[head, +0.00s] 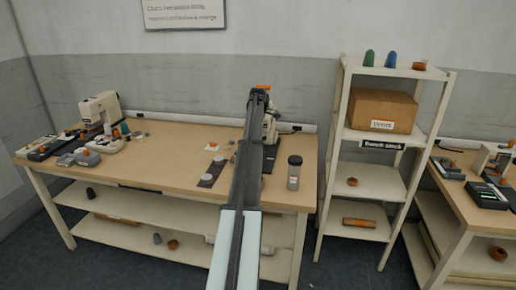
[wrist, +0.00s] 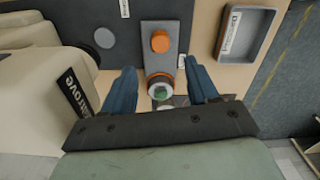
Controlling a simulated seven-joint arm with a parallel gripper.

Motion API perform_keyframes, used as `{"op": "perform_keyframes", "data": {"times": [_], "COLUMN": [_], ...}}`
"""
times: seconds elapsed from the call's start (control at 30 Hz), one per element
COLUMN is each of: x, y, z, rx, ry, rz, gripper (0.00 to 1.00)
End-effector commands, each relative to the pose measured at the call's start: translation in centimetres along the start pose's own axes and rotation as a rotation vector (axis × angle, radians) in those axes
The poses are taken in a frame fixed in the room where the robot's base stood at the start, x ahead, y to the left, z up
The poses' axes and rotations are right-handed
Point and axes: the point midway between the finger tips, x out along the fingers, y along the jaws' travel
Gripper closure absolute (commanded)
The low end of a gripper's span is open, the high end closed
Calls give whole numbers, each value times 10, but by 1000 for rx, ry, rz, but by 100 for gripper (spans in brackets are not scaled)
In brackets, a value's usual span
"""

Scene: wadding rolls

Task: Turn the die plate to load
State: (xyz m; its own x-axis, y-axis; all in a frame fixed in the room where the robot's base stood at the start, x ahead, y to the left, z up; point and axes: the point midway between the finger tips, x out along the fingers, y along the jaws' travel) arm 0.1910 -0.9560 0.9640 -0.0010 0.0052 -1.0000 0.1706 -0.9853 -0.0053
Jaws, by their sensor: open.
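In the wrist view a narrow grey plate (wrist: 160,28), seemingly the die plate, lies on a dark base. It carries an orange knob (wrist: 160,42) at its far part and an orange-rimmed round seat (wrist: 160,86) with something green inside at its near part. My gripper (wrist: 159,66) is open, its two blue fingers on either side of the plate, with nothing held. Whether the fingers touch the plate is unclear. A cream machine (wrist: 30,75) with a black label stands at the left. In the head view my arm hides most of this machine (head: 270,125).
A labelled grey tray (wrist: 245,35) lies right of the plate, and a grey disc (wrist: 104,38) left of it. In the head view a dark-lidded jar (head: 294,172) stands right of my arm on the wooden bench (head: 175,150). Another cream machine (head: 101,108) stands at the left.

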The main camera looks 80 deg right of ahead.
Motion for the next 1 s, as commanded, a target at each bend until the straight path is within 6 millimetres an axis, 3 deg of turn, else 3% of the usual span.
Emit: {"op": "perform_keyframes", "data": {"times": [0.1, 0.33, 1.0], "x": [-20, -39, -42], "y": [1, 0, 0], "z": [0, 0, 0], "rx": [0, 0, 0], "ry": [0, 0, 0], "rz": [1, 0, 0], "gripper": [41, 41, 41]}}
